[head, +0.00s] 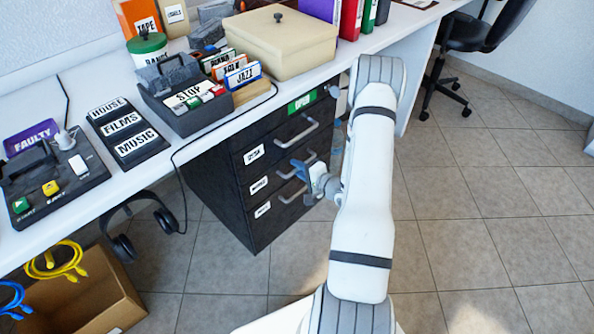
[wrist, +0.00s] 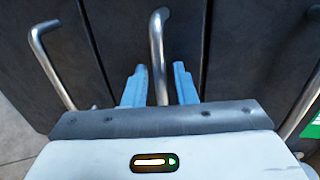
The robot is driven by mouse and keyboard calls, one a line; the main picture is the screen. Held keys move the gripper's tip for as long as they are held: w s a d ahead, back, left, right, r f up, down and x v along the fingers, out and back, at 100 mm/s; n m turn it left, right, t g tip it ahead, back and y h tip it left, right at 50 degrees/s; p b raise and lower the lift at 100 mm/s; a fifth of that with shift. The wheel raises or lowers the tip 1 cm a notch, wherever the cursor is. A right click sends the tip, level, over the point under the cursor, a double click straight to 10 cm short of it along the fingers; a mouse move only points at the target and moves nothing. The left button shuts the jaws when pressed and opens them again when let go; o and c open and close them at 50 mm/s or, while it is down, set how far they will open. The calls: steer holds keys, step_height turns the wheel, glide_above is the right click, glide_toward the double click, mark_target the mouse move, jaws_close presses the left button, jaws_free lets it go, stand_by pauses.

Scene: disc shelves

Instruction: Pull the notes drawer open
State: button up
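A dark drawer cabinet (head: 222,182) stands under the desk with three drawers, one above another, all shut. Each has a white label at its left and a metal bar handle; the label words are too small to read surely, so I cannot tell which is the notes drawer. My gripper (head: 308,174) is at the middle drawer's front. In the wrist view my gripper (wrist: 160,86) is open, its two blue fingers on either side of the middle handle (wrist: 157,45), with a gap on each side. The bottom handle (wrist: 50,68) and top handle (wrist: 303,103) show on either side.
The white desk (head: 95,85) above holds a button panel (head: 60,180), a black label board (head: 128,132), a disc box (head: 185,98) and a beige box (head: 280,40). A cardboard box (head: 85,300) and headphones (head: 125,245) are at the left. The tiled floor before the cabinet is free.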

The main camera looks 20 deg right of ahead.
jaws_close()
stand_by(0.4)
